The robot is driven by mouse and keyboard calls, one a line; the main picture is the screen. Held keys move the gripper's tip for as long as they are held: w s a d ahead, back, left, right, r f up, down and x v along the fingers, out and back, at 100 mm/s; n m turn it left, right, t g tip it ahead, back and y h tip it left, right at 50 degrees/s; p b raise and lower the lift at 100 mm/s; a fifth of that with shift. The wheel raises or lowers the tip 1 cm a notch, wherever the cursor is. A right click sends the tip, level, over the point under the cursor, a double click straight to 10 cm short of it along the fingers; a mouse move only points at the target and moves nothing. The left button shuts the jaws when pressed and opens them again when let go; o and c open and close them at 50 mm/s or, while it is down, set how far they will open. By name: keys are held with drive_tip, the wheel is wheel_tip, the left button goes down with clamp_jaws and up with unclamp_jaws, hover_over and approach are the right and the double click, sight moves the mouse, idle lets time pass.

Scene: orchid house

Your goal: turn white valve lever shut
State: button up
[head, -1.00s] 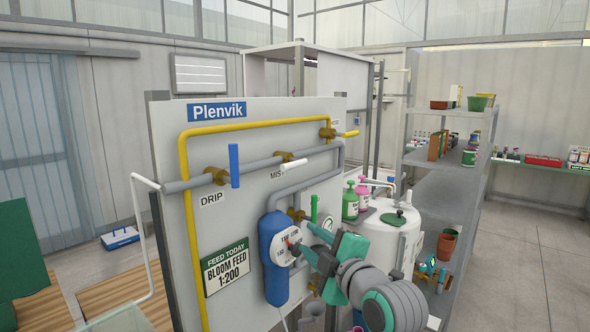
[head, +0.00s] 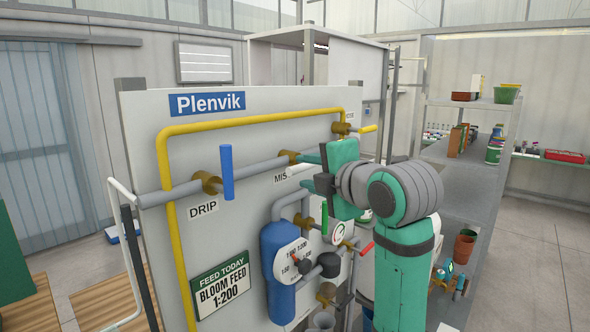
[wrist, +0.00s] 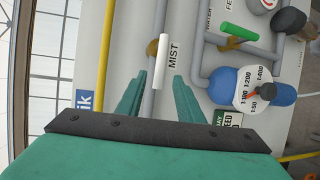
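The white valve lever (wrist: 161,62) is beside the MIST label on the panel (head: 250,140) and lies along the grey pipe (wrist: 151,70). In the head view only a bit of the white lever (head: 295,171) shows; my gripper hides the rest. My gripper (wrist: 160,76) is open, with one finger on each side of the lever's near end in the wrist view. I cannot tell whether either finger touches it. In the head view my gripper (head: 304,172) is at the panel by the MIST label.
A yellow lever (head: 368,129), a green lever (head: 324,217) and a red lever (head: 366,248) are close to my arm. The blue doser (head: 281,250) is below. Shelves (head: 465,140) stand to the right.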

sight(300, 170)
drive_tip(key=shift+x, duration=2.85)
drive_tip(key=shift+d+f, duration=0.1)
drive_tip(key=shift+d, duration=0.05)
clamp_jaws()
